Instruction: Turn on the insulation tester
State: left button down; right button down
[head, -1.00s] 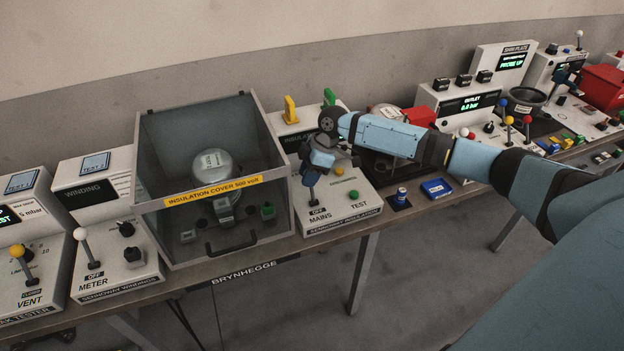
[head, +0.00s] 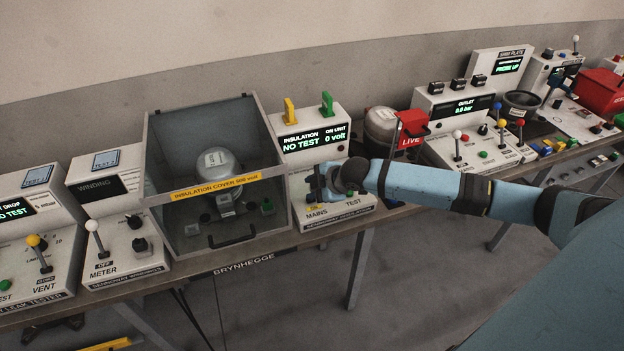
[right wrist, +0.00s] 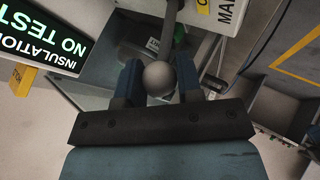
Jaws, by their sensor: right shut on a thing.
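The insulation tester (head: 312,112) is a white console on the bench. Its display (head: 313,141) is lit green and reads "NO TEST" and "0 volt"; it also shows in the right wrist view (right wrist: 66,45). The yellow label (head: 315,208) above MAINS reads ON. My right gripper (head: 318,183) is at the mains lever, shut on it. In the right wrist view the lever's grey ball knob (right wrist: 158,78) sits between the fingers. In the head view my gripper hides most of the lever. My left gripper is out of view.
A clear insulation cover box (head: 208,187) with a compressor inside stands just left of the tester. The winding meter (head: 118,215) is further left. A red LIVE sign (head: 411,130) and the outlet console (head: 460,105) stand to the right.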

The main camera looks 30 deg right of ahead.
jog(key=shift+s+a+f+p, duration=0.15)
jog(key=shift+s+f+p, duration=0.2)
jog(key=shift+s, duration=0.3)
jog(key=shift+s+f, duration=0.1)
jog(key=shift+s, duration=0.05)
jog(key=shift+f, duration=0.1)
jog(key=c, duration=0.8)
grip_release()
jog(key=shift+r, duration=0.25)
jog(key=v, duration=1.3)
jog(key=shift+s+r+b, duration=0.15)
jog(key=shift+r+b, duration=0.05)
jog(key=shift+b, duration=0.15)
